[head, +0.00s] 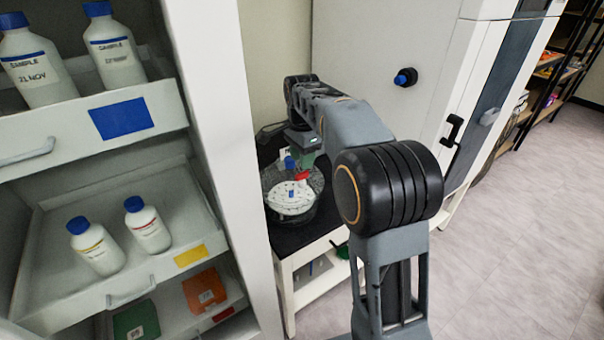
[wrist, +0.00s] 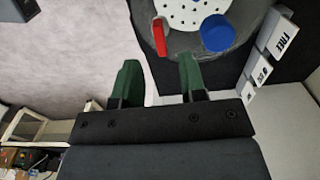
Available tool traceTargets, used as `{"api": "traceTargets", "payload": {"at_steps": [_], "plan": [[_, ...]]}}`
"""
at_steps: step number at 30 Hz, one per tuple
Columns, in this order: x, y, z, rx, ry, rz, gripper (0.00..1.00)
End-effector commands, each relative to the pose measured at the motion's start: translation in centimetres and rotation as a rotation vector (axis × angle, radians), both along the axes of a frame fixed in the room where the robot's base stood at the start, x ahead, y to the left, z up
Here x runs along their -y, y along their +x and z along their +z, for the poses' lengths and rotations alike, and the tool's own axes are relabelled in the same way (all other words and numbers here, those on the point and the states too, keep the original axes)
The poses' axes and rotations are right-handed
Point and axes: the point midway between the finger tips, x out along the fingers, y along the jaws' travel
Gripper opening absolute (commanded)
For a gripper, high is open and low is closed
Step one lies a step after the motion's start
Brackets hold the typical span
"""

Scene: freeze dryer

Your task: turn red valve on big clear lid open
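The red valve (wrist: 159,37) sits on the big clear lid beside a blue knob (wrist: 215,33). In the head view the red valve (head: 302,175) shows small above a white perforated disc (head: 290,198) inside the clear lid (head: 316,181). My gripper (wrist: 160,72) is open, with its two green fingers apart and nothing between them. In the wrist view the red valve lies just beyond the fingertips, roughly in line with the gap between them. I see no contact with it. In the head view my arm partly hides the gripper.
The lid stands on a dark-topped white table (head: 335,237). A white shelf unit with sample bottles (head: 148,224) is close on the left. A large white cabinet (head: 400,40) stands behind. White blocks, one marked FREE (wrist: 284,40), lie near the lid. Floor is clear at right.

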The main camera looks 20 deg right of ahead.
Motion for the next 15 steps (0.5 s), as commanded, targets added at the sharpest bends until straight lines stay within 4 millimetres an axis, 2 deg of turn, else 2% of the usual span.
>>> {"api": "traceTargets", "payload": {"at_steps": [1,6,15], "plan": [[0.0,0.0,-1.0,-0.002,0.0,0.0,0.38],[0.0,0.0,-3.3,-0.002,0.0,0.001,0.38],[0.0,0.0,-5.0,0.001,0.0,0.001,0.38]]}}
